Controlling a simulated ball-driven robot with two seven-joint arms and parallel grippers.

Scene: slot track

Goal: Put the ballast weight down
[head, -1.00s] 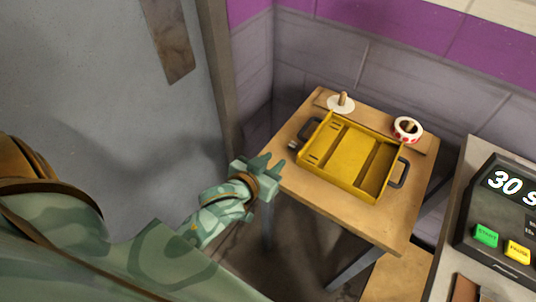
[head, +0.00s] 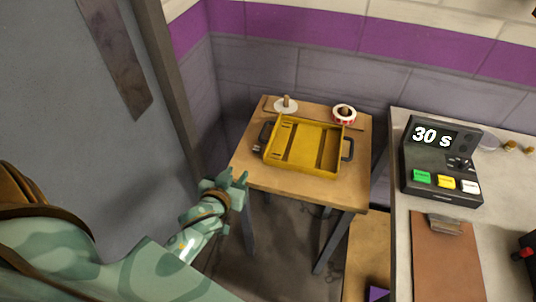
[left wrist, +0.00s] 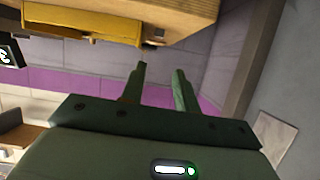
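My left gripper (head: 233,178) is in front of the small wooden table's left front corner. The left wrist view shows its two fingers (left wrist: 161,76) apart with nothing between them, so it is open and empty. My right gripper is not in view. I cannot pick out a ballast weight for certain. A red and white ring (head: 344,117) sits around a peg at the back right of the table. A white disc (head: 286,106) with a peg stands at the back left.
A yellow tray (head: 274,162) with dark handles lies on the wooden table (head: 284,184); it looks mostly empty. On the right, a grey counter (head: 400,270) holds a timer reading 30 s (head: 437,165) and a brown clipboard (head: 447,265). A grey door panel (head: 60,110) stands at left.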

